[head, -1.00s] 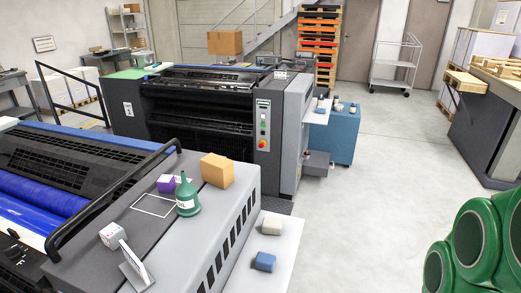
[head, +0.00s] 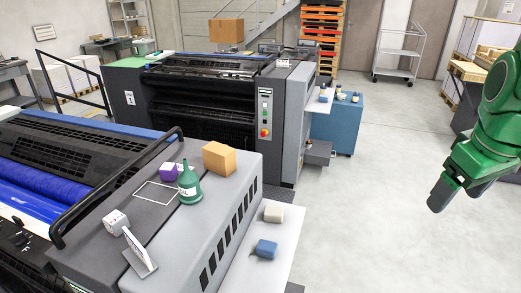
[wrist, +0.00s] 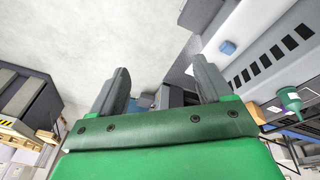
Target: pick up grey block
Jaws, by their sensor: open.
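The pale grey block (head: 274,213) sits on the white side shelf (head: 262,278) of the near press in the head view. I cannot make out the grey block clearly in the wrist view. My gripper (wrist: 162,80) is open and empty, its two dark fingers apart. In the head view my green arm hangs at the right with the gripper (head: 439,199) over the floor, well right of the shelf and touching nothing.
A blue cabinet (head: 340,127) stands farther back. The floor between shelf and arm is clear.

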